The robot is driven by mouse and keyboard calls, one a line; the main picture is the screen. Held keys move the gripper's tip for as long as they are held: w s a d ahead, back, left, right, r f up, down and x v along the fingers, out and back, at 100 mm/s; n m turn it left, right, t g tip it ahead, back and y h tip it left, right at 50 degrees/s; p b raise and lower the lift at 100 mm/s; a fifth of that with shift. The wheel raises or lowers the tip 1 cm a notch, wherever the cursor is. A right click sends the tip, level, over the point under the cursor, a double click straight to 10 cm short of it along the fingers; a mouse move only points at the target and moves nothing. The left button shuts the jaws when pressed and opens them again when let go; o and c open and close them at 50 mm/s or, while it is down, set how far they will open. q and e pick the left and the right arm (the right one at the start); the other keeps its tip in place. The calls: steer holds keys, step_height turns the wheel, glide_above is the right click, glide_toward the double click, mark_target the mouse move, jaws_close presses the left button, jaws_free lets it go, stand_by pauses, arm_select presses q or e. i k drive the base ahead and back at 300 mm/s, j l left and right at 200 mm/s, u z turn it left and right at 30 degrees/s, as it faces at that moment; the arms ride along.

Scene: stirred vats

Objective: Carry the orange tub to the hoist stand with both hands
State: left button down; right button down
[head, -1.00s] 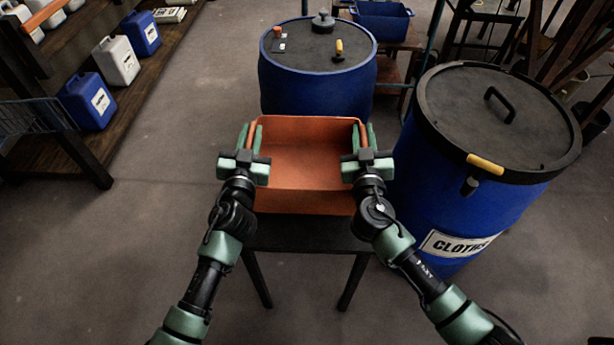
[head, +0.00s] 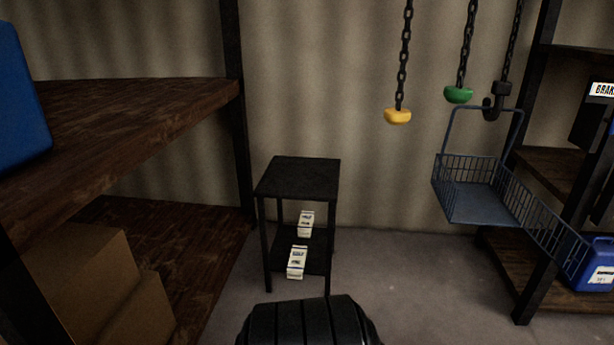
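The orange tub is not in the current head view, and neither of my grippers shows. A small black stand (head: 298,178) with a flat, bare top and a lower shelf stands against the back wall. It may be the hoist stand; no label on it shows. Two small white packs with printed labels, an upper one (head: 306,223) and a lower one (head: 297,262), sit at its lower shelf.
Yellow (head: 397,116) and green (head: 458,95) pendants hang on chains. A blue wire basket (head: 480,202) hangs from a dark hook (head: 494,105) at right. Wooden shelving (head: 120,115) stands left. A blue jug (head: 597,265) sits low right. Floor right of the stand is clear.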

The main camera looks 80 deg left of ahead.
mark_target(301, 174)
steer(key=j+u, duration=0.1)
steer(key=u, duration=2.75)
steer(key=i+l+u, duration=0.1)
steer(key=i, duration=0.45)
steer(key=i+l+u, duration=0.1)
steer(key=i, duration=0.45)
steer(key=i+l, duration=0.15)
steer(key=i, duration=0.3)
steer(key=i+l, duration=0.2)
steer(key=i, duration=0.25)
steer(key=i+l, duration=0.15)
steer(key=i, duration=0.3)
steer(key=i+l, duration=0.15)
steer(key=i, duration=0.3)
